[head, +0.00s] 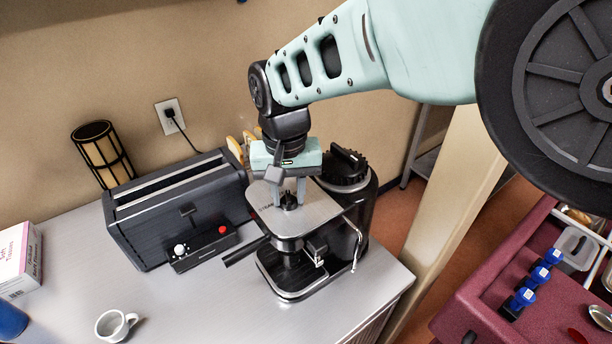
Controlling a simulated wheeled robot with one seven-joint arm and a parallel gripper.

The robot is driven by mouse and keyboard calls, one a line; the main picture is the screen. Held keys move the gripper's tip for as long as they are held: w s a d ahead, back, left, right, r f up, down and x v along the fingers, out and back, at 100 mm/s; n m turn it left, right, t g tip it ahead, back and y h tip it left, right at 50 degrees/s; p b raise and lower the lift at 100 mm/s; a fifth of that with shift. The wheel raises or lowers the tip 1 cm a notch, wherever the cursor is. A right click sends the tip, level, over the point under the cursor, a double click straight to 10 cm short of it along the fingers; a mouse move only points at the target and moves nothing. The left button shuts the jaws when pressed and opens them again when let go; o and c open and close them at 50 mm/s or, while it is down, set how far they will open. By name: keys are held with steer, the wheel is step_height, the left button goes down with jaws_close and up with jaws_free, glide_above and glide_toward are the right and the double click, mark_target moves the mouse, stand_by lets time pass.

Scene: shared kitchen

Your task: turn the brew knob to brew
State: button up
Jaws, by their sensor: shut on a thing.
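The espresso machine (292,222) stands near the right end of the counter, with a silver top plate and a black body. The small black brew knob (289,201) sits on its top plate. My gripper (289,194) points down from above, its two fingers shut on the brew knob from either side. The fingers and wrist partly hide the knob, and I cannot tell which way it is turned. The black portafilter handle (246,250) sticks out at the machine's left.
A dark toaster (180,215) stands close on the left, with a small control panel in front. A white cup (114,325), a tissue box (20,260) and a blue object (10,319) are further left. The counter front (190,310) is clear. A maroon cart (490,310) stands right.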

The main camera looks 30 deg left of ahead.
mark_target(290, 195)
steer(key=m, duration=0.6)
steer(key=shift+b, duration=0.3)
steer(key=shift+w+r+m, duration=0.1)
steer(key=shift+m, duration=0.3)
steer(key=o, duration=1)
step_height(290, 195, up, 17)
steer(key=b, duration=0.3)
steer(key=shift+r+b, duration=0.15)
steer(key=shift+b, duration=0.15)
steer(key=shift+d, duration=0.1)
